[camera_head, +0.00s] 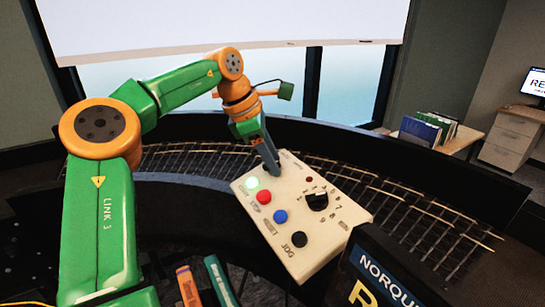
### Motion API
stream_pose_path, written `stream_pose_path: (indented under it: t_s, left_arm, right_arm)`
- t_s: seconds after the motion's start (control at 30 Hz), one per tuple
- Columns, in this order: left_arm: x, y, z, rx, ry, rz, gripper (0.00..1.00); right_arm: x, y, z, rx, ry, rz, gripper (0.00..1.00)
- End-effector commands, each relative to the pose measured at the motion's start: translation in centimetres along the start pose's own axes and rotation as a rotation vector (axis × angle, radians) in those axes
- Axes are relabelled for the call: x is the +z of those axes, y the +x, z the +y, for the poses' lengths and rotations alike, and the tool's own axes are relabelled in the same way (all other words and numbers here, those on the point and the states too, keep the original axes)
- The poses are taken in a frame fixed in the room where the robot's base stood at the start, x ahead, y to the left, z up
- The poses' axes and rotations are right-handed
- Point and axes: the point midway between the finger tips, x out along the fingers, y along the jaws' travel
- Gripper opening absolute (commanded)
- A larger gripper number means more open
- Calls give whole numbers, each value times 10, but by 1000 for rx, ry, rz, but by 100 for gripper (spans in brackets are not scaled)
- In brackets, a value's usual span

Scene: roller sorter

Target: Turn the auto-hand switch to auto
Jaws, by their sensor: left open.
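A beige control box (262,228) stands tilted in the middle of the view. My left gripper (271,168) is open and points down at the far end of the box top, by the green button. I cannot tell whether it touches the box. The auto-hand switch is not clearly visible; the gripper covers part of that far end. My right gripper is out of view.
A curved roller conveyor (400,215) with dark side walls runs behind the box. A dark sign (375,280) stands close at the lower right. An orange and a teal upright item (218,280) stand at the bottom.

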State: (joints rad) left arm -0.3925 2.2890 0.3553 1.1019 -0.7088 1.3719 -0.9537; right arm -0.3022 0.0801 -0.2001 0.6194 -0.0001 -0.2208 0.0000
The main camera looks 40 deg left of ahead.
Motion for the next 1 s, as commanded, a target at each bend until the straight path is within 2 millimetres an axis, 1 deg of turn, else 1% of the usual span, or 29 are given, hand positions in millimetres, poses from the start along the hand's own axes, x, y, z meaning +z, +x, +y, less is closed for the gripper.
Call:
stream_pose_path:
  t_s: [0.07,0.17,0.2,0.23,0.27,0.67,0.87,1.0]
  left_arm:
    - [0,0,0,0,0,0,45]
    - [0,0,0,0,0,0,21]
    - [0,0,0,1,0,0,10]
    - [0,0,0,1,0,0,2]
    - [0,0,0,1,0,0,0]
    - [0,-1,0,3,-31,1,0]
    - [0,-1,2,14,-138,2,0]
    - [-1,-1,2,23,-256,2,0]
  right_arm:
    - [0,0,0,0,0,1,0]
    - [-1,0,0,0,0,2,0]
    - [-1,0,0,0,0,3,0]
    - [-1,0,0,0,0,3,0]
    - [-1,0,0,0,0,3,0]
    - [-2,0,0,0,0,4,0]
    - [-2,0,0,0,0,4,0]
    - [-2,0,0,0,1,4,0]
